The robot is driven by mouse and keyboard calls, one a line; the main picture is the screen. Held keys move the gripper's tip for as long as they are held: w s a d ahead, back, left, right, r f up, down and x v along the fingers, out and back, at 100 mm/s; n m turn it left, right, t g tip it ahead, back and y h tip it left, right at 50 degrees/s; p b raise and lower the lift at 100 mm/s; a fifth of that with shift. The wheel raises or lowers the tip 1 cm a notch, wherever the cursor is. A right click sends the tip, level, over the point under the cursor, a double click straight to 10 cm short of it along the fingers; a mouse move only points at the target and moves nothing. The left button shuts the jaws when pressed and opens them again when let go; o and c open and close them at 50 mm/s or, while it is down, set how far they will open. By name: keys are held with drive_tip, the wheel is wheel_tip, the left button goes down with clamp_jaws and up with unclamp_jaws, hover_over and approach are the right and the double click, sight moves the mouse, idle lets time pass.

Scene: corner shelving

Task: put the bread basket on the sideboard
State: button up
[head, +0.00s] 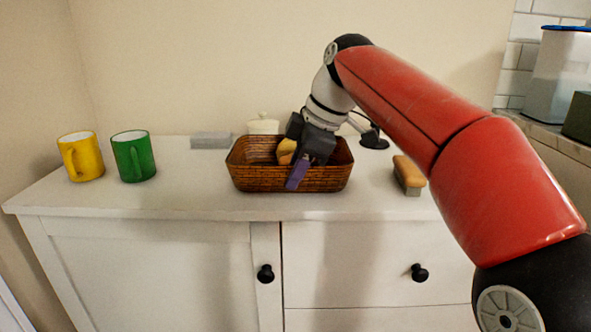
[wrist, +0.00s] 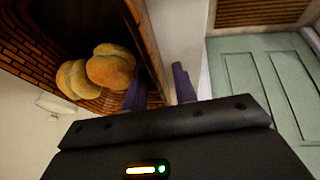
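The brown woven bread basket (head: 255,180) stands upright on the white sideboard (head: 190,200), close to its front edge. Round bread rolls lie in the basket; they show in the wrist view (wrist: 108,66). My gripper (head: 298,172) points down at the front wall of the basket. In the wrist view, my gripper (wrist: 160,88) has one purple finger inside the basket and one outside, with the rim between them. A gap shows between the fingers, and the outer finger looks apart from the wall. My gripper hides part of the basket's front and inside.
A yellow mug (head: 82,160) and a green mug (head: 140,160) stand on the left. A grey block (head: 210,141) and a white lidded pot (head: 263,125) are behind. A wooden-backed brush (head: 408,174) lies to the right. The top between green mug and basket is clear.

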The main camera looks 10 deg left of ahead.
drive_tip(key=w+p+v, duration=0.1)
drive_tip(key=p+v, duration=0.2)
drive_tip(key=v, duration=0.9)
drive_tip(key=s+d+f+m+t+h, duration=0.2)
drive_tip(key=s+d+f+m, duration=0.8)
drive_tip(key=f, duration=0.3)
drive_tip(key=s+d+f+m+t+h, duration=0.2)
drive_tip(key=s+d+f+m+h, duration=0.1)
drive_tip(key=s+d+f+m, duration=0.8)
wheel_tip(320, 180, down, 2)
drive_tip(key=d, duration=0.2)
drive_tip(key=shift+d+t, duration=0.3)
drive_tip(key=shift+t, duration=0.1)
drive_tip(key=shift+f, duration=0.1)
